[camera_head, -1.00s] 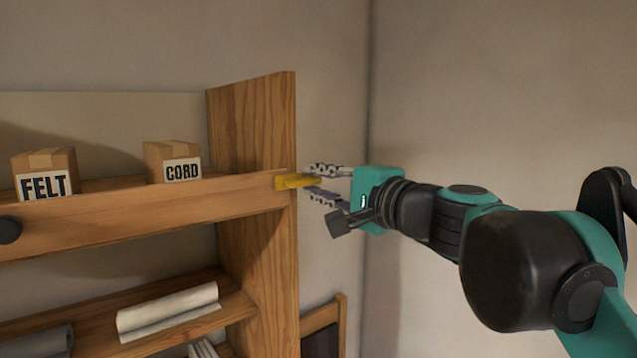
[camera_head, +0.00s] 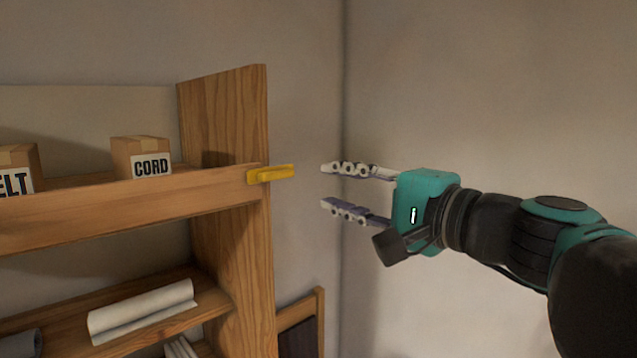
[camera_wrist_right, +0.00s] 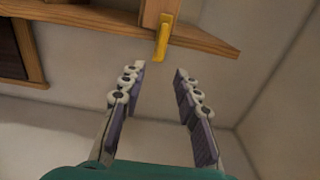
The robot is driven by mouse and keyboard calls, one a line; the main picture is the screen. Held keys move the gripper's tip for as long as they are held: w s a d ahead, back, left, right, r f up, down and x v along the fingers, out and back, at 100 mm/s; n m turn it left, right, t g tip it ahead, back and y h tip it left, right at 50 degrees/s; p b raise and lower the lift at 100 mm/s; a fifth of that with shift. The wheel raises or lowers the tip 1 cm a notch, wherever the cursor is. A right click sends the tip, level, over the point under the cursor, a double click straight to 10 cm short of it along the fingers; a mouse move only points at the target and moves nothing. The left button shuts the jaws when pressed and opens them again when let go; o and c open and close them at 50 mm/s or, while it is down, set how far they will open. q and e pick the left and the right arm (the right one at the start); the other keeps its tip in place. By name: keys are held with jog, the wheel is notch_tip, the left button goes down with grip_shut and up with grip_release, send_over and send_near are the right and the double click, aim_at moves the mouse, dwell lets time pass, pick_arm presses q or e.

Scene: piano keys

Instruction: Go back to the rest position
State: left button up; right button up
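My right gripper (camera_head: 325,188) is open and empty in the head view, in the air to the right of the shelf's end. A gap separates its fingertips from the yellow bar (camera_head: 271,174), which sticks out from the end of the upper shelf's front board. In the right wrist view the two fingers (camera_wrist_right: 159,72) stand apart with nothing between them. The yellow bar also shows there (camera_wrist_right: 163,38), beyond the fingertips. My left gripper is in neither view.
The wooden shelf (camera_head: 235,120) fills the left side, with a CORD box (camera_head: 150,165) and another box (camera_head: 18,180) on top. A white roll (camera_head: 140,312) lies on the lower board. A dark framed panel (camera_head: 300,335) stands low behind. The air around my right gripper is free.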

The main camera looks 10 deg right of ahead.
jog(key=shift+s+d, duration=0.25)
notch_tip(320, 180, down, 50)
jog(key=s+n+g+h+b, duration=0.2)
jog(key=n+g+h+b, duration=0.3)
jog(key=b, duration=1.5)
jog(key=s+d+f+n+h+b, duration=0.2)
jog(key=f+b, duration=0.3)
jog(key=f, duration=0.8)
jog(key=s+d+f+n+g+h+b, duration=0.1)
jog(key=f+b, duration=0.5)
jog(key=f, duration=0.8)
jog(key=s+d+f+n+g+h+b, duration=0.1)
jog(key=s+d+f+n+h+b, duration=0.1)
jog(key=f, duration=1.1)
jog(key=s+d+n+b, duration=0.1)
jog(key=s+d+b, duration=0.1)
jog(key=d+b, duration=0.1)
jog(key=shift+s+d+f+h+b, duration=0.3)
jog(key=shift+d+f+b, duration=0.1)
jog(key=shift+b, duration=0.3)
